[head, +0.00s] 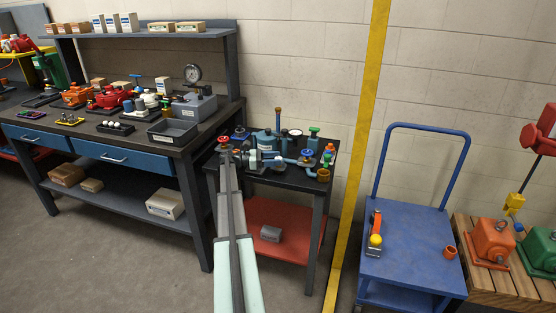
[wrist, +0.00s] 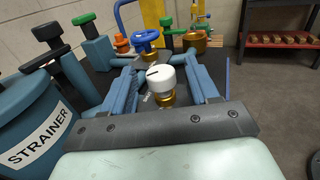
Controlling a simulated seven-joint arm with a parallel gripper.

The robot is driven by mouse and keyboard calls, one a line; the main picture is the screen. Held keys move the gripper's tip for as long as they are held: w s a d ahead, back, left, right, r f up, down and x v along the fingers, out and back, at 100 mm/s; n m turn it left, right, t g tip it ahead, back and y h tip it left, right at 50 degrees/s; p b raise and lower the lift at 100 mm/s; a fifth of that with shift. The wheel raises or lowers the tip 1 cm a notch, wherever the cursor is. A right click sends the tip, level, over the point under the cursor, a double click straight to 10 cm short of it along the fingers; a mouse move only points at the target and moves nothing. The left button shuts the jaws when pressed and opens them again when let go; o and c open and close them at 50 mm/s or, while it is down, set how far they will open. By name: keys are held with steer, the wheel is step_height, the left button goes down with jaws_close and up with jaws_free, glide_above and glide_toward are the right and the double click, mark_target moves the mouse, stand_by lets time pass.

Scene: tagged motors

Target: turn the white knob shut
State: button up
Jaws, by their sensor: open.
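The white knob (wrist: 160,79) is round, with a dark slot mark on its top face, and sits on a brass stem in the middle of the wrist view. My gripper (wrist: 163,76) is open, with one blue-grey finger to the left of the knob and one to its right. Gaps show between knob and fingers, so the knob does not look gripped. In the head view my gripper (head: 254,159) is over the small dark bench among the pipe fittings. I cannot clearly pick out the knob there.
A blue strainer (wrist: 38,118) stands close on the left in the wrist view. A blue handwheel (wrist: 146,38), green-topped valves and a brass cup (wrist: 195,41) lie beyond the knob. A blue cart (head: 410,235) and a long workbench (head: 110,140) flank the small bench.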

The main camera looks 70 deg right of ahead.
steer(key=v, duration=1.2)
steer(key=shift+f, duration=0.1)
steer(key=shift+s, duration=0.1)
steer(key=s+d+r+m+t+y, duration=0.1)
steer(key=s+r+t+y, duration=0.15)
steer(key=s+t, duration=0.4)
steer(key=s+d+r+m+t+y, duration=0.1)
steer(key=s+r+m+t+y, duration=0.2)
steer(key=s, duration=0.7)
steer(key=s+d+r+t+y, duration=0.1)
steer(key=s+d+r+t, duration=0.15)
steer(key=r+t, duration=0.8)
steer(key=shift+t, duration=0.5)
steer(key=x, duration=1.5)
steer(key=shift+d+f, duration=0.2)
